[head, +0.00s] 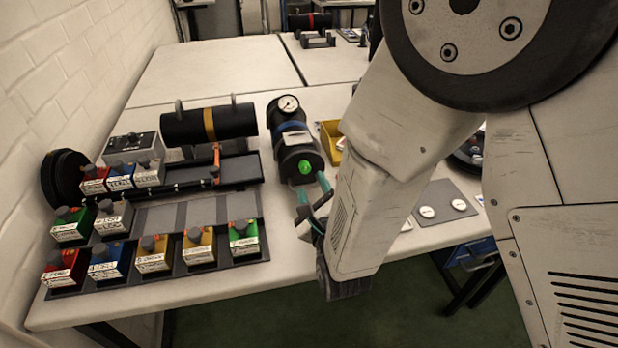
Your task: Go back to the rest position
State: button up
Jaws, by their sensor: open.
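My gripper (314,200) is in the head view at the middle, below and in front of the dark sealed cylinder. Its teal fingers are spread apart with nothing seen between them. The sealed cylinder (290,140) lies on the table, with a round gauge on top, a blue band and a bright green knob (305,167) on its near end. The fingertips are close to this end; I cannot tell whether they touch it. My arm hides part of the table to the right.
Several coloured, labelled blocks (152,255) stand in dark trays at the left. A black cylinder with a yellow band (209,124) lies behind them. A yellow bin (330,130) is partly hidden by my arm. A grey mat (440,198) with white discs lies at the right. Bare table (215,60) extends behind.

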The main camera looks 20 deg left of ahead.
jog(key=v, duration=0.2)
jog(key=shift+s+d, duration=0.2)
dwell(0.3)
jog(key=w+d+r+n+g+h, duration=0.2)
jog(key=d+r+n+g+h, duration=0.15)
jog(key=d+r+n, duration=0.45)
jog(key=w+d+r+n+g+h, duration=0.2)
jog(key=d+r+n+g, duration=0.15)
jog(key=d, duration=0.95)
jog(key=s+d+r+n+g+h, duration=0.2)
jog(key=s+d+r+n+g, duration=0.1)
jog(key=s+d, duration=0.6)
jog(key=s+d+r+n+g+h, duration=0.1)
jog(key=s+d+r+n+g, duration=0.2)
jog(key=s+d+n, duration=0.3)
jog(key=s+d+g, duration=0.1)
jog(key=s+d, duration=0.3)
jog(key=s, duration=0.3)
jog(key=shift+s+d+r+h, duration=0.2)
jog(key=shift+s+r+h, duration=0.15)
jog(key=shift+r, duration=0.05)
